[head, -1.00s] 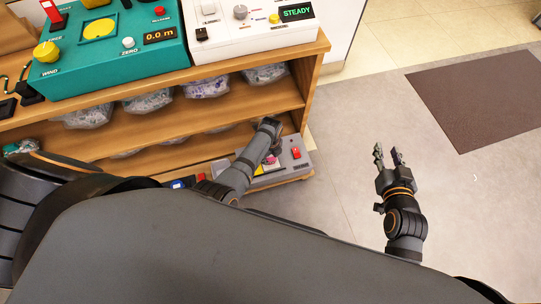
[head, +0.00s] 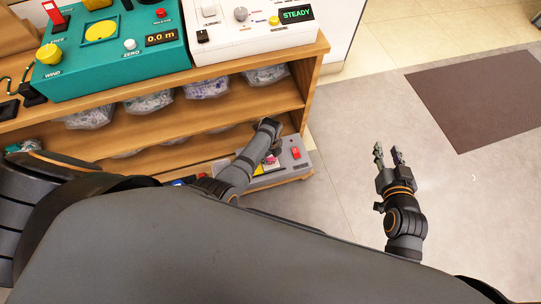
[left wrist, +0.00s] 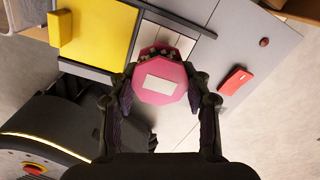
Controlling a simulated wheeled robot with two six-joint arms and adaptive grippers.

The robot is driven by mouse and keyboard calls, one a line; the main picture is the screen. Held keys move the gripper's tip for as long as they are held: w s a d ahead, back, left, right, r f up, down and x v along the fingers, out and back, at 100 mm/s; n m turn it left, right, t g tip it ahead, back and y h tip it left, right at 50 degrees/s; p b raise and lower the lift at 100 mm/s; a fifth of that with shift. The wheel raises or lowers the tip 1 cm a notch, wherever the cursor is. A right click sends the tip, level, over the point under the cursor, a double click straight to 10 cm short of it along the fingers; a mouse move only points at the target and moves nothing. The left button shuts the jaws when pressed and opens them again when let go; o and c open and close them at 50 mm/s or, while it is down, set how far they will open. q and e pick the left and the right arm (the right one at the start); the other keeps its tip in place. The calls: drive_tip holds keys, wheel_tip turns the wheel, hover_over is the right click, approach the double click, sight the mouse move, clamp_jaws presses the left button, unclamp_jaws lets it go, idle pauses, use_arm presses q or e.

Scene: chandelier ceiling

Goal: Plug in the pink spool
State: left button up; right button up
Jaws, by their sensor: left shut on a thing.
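The pink spool (left wrist: 160,82) is a many-sided pink piece with a pale label on its face, in the middle of the left wrist view. My left gripper (left wrist: 163,92) is shut on it, one finger on each side. In the head view, my left arm reaches down to the low grey unit (head: 292,168), and the gripper is mostly hidden there. The spool is close to the grey unit's panel (left wrist: 258,45); I cannot tell if they touch. My right gripper (head: 389,155) is open and empty above the floor.
The grey unit carries a red switch (left wrist: 236,80) and a yellow part (left wrist: 98,40). Above it, a wooden shelf (head: 230,118) holds several bagged items. A teal console (head: 105,65) and a white console (head: 240,35) stand on top. The floor right of the shelf is clear beside a brown mat (head: 490,100).

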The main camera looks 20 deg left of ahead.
use_arm(q)
drive_tip(key=shift+f+b, duration=0.35)
drive_tip(key=shift+f, duration=0.2)
idle(0.8)
drive_tip(key=o, duration=1.3)
drive_tip(key=shift+o, duration=0.2)
drive_tip(key=o, duration=0.4)
wheel_tip(320, 180, up, 8)
drive_tip(key=p, duration=0.8)
drive_tip(key=shift+f+p, duration=0.15)
drive_tip(key=shift+p, duration=0.15)
drive_tip(key=shift+f, duration=0.1)
